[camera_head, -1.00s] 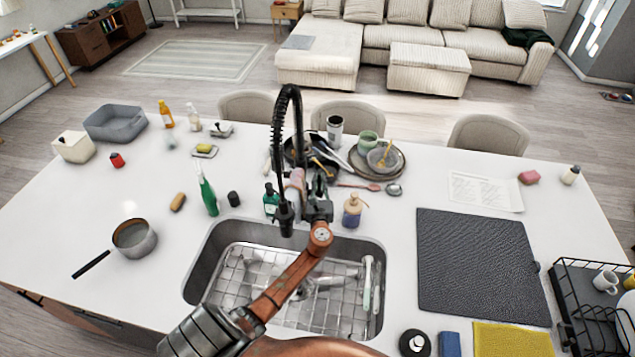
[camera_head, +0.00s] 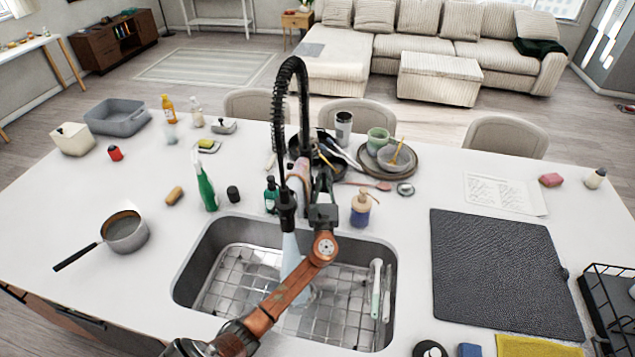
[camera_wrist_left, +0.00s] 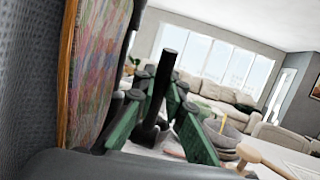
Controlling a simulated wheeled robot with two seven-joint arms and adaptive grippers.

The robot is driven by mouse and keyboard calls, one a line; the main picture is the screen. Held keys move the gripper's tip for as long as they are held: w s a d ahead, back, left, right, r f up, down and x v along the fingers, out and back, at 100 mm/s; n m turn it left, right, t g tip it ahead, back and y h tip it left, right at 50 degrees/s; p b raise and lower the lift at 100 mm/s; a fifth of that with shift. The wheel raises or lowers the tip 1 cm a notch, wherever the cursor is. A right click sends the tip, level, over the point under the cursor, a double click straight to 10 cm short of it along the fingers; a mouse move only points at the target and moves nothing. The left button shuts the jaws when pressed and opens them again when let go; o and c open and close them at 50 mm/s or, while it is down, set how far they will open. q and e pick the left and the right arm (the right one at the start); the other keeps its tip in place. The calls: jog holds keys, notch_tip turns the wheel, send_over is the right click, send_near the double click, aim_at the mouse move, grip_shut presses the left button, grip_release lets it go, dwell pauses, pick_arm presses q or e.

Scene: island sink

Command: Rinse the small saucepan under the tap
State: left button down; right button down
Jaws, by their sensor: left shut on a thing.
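The small saucepan (camera_head: 127,232) stands upright on the white counter left of the sink, its dark handle pointing to the lower left. Its inside looks grey-brown. The black spring-necked tap (camera_head: 304,110) stands behind the sink (camera_head: 240,262), its spray head (camera_head: 287,212) pointing down. A pale blue stream of water (camera_head: 291,255) runs from it into the sink. My left gripper (camera_head: 322,190) is at the tap's side, shut on what looks like its lever. In the left wrist view a black rod (camera_wrist_left: 168,70) stands between the green fingers. My right gripper is not in view.
A green spray bottle (camera_head: 206,187), a soap dispenser (camera_head: 361,209) and stacked dishes (camera_head: 408,172) stand around the sink's back. A dark drying mat (camera_head: 495,270) lies to the right, beside a black rack (camera_head: 609,305). A wire grid (camera_head: 235,290) covers the sink floor.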

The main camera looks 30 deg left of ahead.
pick_arm(q)
jog(key=c, duration=2)
grip_release()
jog(key=shift+o, duration=0.2)
jog(key=v, duration=1.2)
